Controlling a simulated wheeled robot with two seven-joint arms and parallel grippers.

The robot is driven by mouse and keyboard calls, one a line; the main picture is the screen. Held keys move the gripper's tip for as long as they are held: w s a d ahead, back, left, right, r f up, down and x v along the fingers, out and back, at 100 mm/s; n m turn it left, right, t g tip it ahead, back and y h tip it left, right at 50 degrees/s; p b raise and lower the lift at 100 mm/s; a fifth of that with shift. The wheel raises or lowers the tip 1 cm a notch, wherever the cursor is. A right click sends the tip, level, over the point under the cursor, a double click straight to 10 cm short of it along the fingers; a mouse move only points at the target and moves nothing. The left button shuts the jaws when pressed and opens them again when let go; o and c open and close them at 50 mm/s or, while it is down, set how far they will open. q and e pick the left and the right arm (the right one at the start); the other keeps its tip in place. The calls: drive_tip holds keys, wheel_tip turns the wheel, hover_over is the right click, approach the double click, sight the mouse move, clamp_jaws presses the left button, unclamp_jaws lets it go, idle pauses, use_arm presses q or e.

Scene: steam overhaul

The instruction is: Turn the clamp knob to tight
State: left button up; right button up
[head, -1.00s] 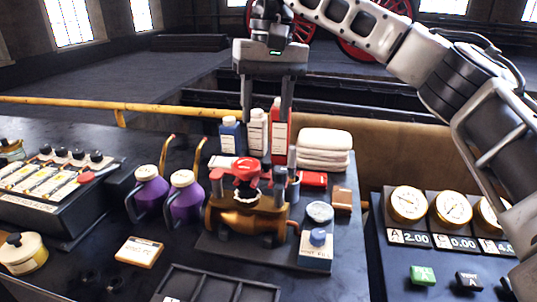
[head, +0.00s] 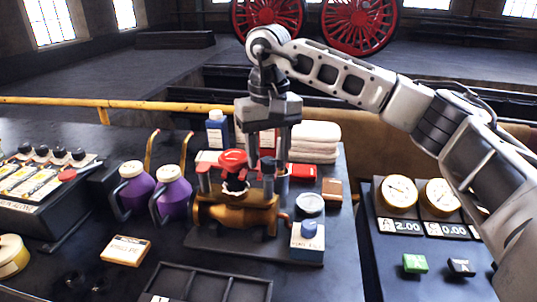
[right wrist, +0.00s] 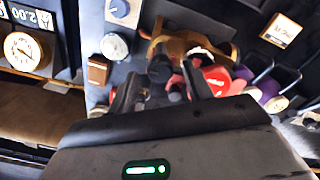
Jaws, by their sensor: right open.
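The brass valve body (head: 237,213) stands on a dark plate, with a red handwheel (head: 233,160) on top. A dark upright knob (head: 268,166) stands at its right end; it looks like the clamp knob, though its setting cannot be read. My right gripper (head: 266,160) points down over this knob, with its fingers apart. In the right wrist view, the dark knob (right wrist: 160,68) shows between the open fingers (right wrist: 163,82), beside the red handwheel (right wrist: 213,80). I cannot tell whether the fingers touch it. My left gripper is not in view.
Purple jugs (head: 172,195) stand left of the valve. Bottles (head: 218,130) and folded white towels (head: 315,142) are behind it. A blue-knobbed box (head: 308,243) and a round gauge (head: 309,204) are at right. An empty dark tray (head: 215,287) lies in front.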

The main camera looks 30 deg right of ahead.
drive_tip(key=shift+f, duration=0.65)
drive_tip(key=c, duration=1)
